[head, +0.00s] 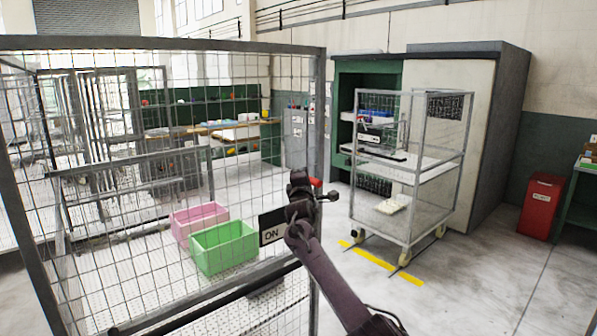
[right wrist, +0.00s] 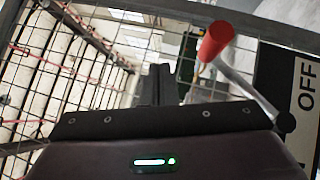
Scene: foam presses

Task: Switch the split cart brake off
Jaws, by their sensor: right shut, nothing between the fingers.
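The brake lever shows in the right wrist view, with a red grip (right wrist: 215,42) on a metal rod (right wrist: 245,88) that runs down right to a label plate (right wrist: 303,85) reading OFF on its visible part. In the head view the plate (head: 272,228) reads ON, and a bit of the red grip (head: 316,182) shows behind my right gripper. My right gripper (head: 299,180) is shut and empty, at the cart's mesh side. Its shut fingers (right wrist: 155,85) are left of the lever in the right wrist view, seemingly apart from it. My left gripper is out of view.
The mesh cart frame (head: 322,120) fills the left foreground. Pink (head: 200,218) and green (head: 225,248) bins show through the mesh. A shelved cart (head: 408,250) stands right of centre before a large cabinet (head: 480,130). A red box (head: 540,207) is farther right.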

